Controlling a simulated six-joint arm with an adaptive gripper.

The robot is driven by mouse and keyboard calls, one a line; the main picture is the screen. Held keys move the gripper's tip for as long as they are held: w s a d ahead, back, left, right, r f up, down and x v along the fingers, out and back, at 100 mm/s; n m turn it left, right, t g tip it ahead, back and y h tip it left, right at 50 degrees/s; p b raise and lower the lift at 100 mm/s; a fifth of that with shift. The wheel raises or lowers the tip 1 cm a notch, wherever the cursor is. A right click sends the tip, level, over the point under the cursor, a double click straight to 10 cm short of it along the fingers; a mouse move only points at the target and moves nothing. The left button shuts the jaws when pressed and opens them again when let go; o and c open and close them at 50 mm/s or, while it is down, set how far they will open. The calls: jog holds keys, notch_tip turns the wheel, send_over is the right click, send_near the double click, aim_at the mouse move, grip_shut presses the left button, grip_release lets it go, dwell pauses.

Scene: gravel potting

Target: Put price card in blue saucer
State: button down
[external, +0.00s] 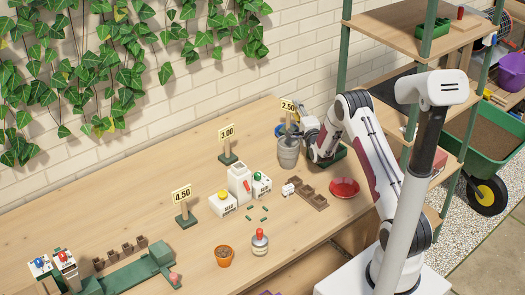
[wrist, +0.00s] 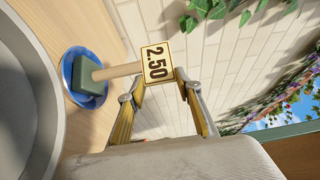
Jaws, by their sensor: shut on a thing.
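The 2.50 price card (wrist: 157,62) has a cream plate, a wooden post and a green base. It also shows in the external view (external: 288,106), above the grey bucket. My gripper (wrist: 163,79) is shut on its plate, one finger at each side. In the external view, my gripper (external: 303,130) is just right of the bucket. The blue saucer (wrist: 68,72) is behind the green base in the wrist view. The base overlaps the saucer there; I cannot tell whether it touches. In the external view, the bucket mostly hides the saucer (external: 279,131).
The grey bucket (external: 288,155) stands close in front of the saucer, and its rim fills the left of the wrist view. A red saucer (external: 344,188) and a brown tray (external: 311,197) lie nearby. Price cards 3.00 (external: 227,133) and 4.50 (external: 182,195) stand farther left.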

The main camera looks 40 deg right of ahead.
jog(key=shift+f, duration=0.2)
jog(key=c, duration=1.4)
grip_release()
jog(key=shift+f, duration=0.1)
jog(key=shift+r, duration=0.2)
jog(key=shift+r+v, duration=0.2)
jog(key=shift+v, duration=2.8)
jog(key=shift+r+v, duration=0.2)
jog(key=shift+v, duration=2.85)
